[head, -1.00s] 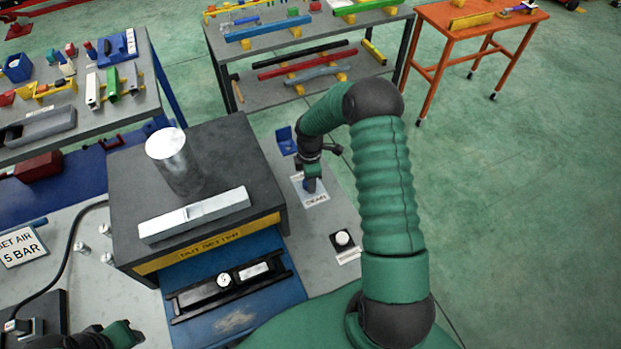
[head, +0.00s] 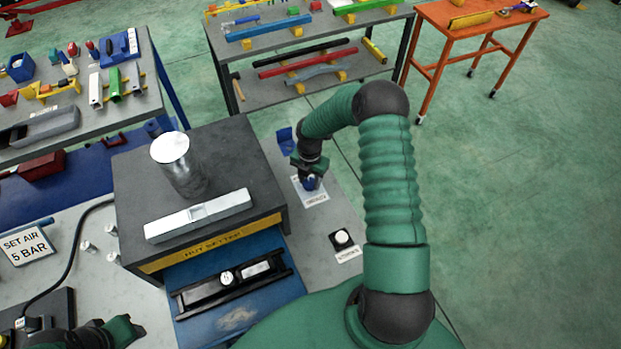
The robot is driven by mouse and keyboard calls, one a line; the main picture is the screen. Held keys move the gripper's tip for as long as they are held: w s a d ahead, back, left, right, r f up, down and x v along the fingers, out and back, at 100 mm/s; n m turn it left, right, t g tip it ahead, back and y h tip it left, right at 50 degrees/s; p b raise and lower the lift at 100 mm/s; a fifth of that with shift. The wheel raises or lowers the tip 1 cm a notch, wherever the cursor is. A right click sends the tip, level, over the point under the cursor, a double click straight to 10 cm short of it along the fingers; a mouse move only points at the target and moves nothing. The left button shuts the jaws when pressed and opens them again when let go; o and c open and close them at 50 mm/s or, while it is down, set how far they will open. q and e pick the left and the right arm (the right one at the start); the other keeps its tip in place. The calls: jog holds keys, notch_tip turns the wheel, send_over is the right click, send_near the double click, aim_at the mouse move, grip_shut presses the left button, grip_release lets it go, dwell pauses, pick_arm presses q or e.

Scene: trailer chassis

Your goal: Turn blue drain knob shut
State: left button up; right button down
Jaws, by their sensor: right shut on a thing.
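The blue drain knob (head: 310,183) sits on a white label plate (head: 313,197) on the grey bench, right of the dark block. My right gripper (head: 309,173) reaches down over the knob from above and is shut on it. The fingers and wrist hide most of the knob, so its turned angle cannot be told. My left gripper (head: 138,331) is low at the bottom left, far from the knob. Its fingers are too small to read.
The dark block (head: 240,155) carries a metal cylinder (head: 178,163) and a silver bar (head: 199,216). A white-topped button (head: 342,239) stands in front of the knob. A blue bracket (head: 285,139) stands behind it. A sign (head: 27,244) reads "SET AIR 5 BAR".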

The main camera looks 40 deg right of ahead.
aim_at(309, 182)
jog(key=shift+a+n, duration=0.2)
jog(key=shift+n, duration=0.4)
jog(key=shift+f, duration=0.1)
jog(key=c, duration=1.1)
grip_release()
jog(key=shift+o, duration=1.2)
notch_tip(309, 182, up, 17)
jog(key=b, duration=0.2)
jog(key=shift+w+d+f, duration=0.1)
jog(key=shift+f, duration=0.05)
